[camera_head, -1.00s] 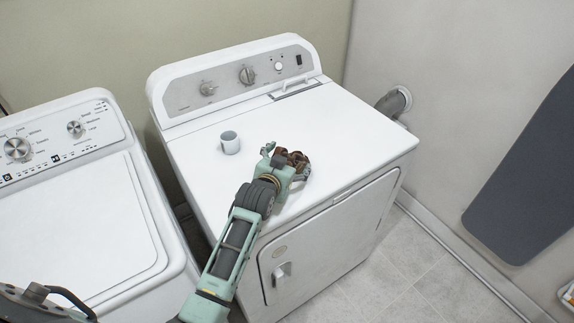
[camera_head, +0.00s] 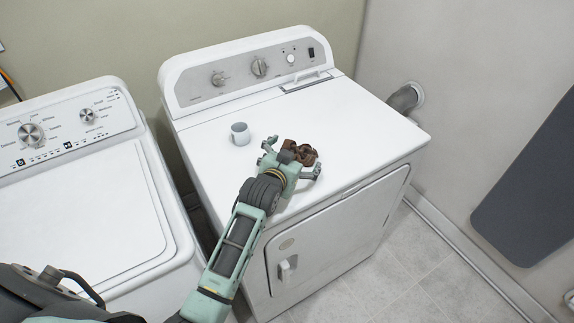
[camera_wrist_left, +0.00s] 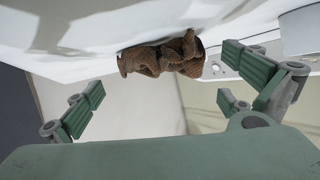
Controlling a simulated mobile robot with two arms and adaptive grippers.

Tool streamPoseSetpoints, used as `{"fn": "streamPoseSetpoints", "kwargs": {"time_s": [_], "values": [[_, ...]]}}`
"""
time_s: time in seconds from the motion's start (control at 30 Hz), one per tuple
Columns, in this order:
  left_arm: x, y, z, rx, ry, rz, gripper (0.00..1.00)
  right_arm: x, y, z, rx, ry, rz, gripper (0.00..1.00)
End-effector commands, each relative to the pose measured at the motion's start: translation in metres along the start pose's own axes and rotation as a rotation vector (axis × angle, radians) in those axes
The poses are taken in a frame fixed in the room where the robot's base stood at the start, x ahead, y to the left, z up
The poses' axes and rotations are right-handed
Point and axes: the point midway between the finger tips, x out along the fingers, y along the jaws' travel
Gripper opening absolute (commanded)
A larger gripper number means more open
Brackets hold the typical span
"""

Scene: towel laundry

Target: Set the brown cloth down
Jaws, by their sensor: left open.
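The crumpled brown cloth (camera_head: 302,151) lies bunched on the white top of the right-hand machine (camera_head: 345,125), near its front edge. My left gripper (camera_head: 291,161) is right at the cloth, with its fingers spread to either side. In the left wrist view the cloth (camera_wrist_left: 160,58) rests against the white surface, between and beyond the open fingers (camera_wrist_left: 160,92), with gaps on both sides. Part of the cloth is hidden behind the gripper in the head view. My right gripper is not in view.
A second white machine (camera_head: 85,210) stands at the left. A grey board (camera_head: 535,185) is on the right wall. The right part of the machine top is clear.

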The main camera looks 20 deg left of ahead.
Motion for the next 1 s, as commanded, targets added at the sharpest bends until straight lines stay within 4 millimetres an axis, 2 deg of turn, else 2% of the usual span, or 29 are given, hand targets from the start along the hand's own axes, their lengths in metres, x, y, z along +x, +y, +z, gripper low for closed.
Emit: {"fn": "streamPoseSetpoints", "kwargs": {"time_s": [0.3,0.5,0.7,1.0], "values": [[-0.06,0.0,0.002,0.001,0.001,0.0,1.0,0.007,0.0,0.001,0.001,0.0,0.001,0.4],[-0.088,0.0,0.001,0.001,0.0,0.001,1.0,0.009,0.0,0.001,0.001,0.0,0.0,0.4],[-0.1,0.0,0.0,0.0,0.001,0.0,1.0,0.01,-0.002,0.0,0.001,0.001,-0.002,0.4],[-0.1,0.0,0.0,0.0,0.0,0.0,1.0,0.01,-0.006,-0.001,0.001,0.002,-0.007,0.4]]}}
